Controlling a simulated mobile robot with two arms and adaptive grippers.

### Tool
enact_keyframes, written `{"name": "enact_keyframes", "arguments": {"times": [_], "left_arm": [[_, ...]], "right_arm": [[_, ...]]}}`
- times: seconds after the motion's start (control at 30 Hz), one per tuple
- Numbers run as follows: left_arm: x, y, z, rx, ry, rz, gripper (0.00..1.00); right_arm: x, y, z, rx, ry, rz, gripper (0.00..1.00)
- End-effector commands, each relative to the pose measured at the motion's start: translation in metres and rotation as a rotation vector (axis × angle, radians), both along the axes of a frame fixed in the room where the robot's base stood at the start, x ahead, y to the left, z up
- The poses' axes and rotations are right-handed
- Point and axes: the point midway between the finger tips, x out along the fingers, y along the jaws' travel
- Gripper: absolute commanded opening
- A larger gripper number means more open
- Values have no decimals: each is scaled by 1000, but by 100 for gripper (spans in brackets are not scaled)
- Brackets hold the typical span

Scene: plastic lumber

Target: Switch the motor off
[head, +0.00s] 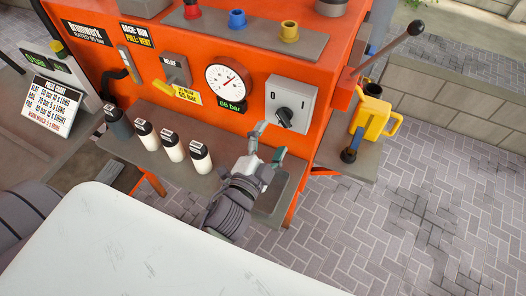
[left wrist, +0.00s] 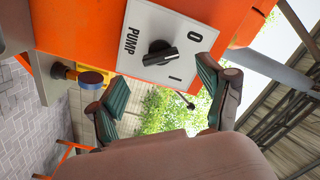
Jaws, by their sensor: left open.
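The motor switch is a black rotary knob (head: 286,116) on a grey plate (head: 303,94) at the right of the orange machine's front. In the left wrist view the plate reads PUMP, with marks O and I, and the black knob (left wrist: 160,54) sits in its middle. I cannot tell for certain which mark the knob points to. My left gripper (head: 268,143) is open and empty, just below and in front of the switch, apart from the knob. Its two green-padded fingers also show in the left wrist view (left wrist: 160,80). My right gripper is not in view.
A pressure gauge (head: 228,81) and a relief lever (head: 186,94) are left of the switch. Several white bottles (head: 172,146) stand on the grey shelf (head: 128,143) below. A long lever (head: 388,50) and a yellow jug (head: 378,118) are at the right.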

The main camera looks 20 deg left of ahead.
Motion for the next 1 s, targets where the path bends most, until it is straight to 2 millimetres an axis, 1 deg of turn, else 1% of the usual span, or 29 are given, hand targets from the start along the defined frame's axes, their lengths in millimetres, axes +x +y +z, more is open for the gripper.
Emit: {"name": "enact_keyframes", "arguments": {"times": [0.03,0.1,0.2,0.33,0.5,1.0], "left_arm": [[-11,0,-1,-2,4,2,79],[-23,1,-1,-2,3,1,79],[-36,1,-1,-4,4,1,79],[-46,1,0,-2,1,1,79],[-50,2,0,0,0,0,79],[-50,3,-1,-5,5,3,79]], "right_arm": [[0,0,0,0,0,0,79],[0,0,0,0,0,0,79],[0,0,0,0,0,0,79],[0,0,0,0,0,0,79],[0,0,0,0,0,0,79],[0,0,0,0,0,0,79]]}}
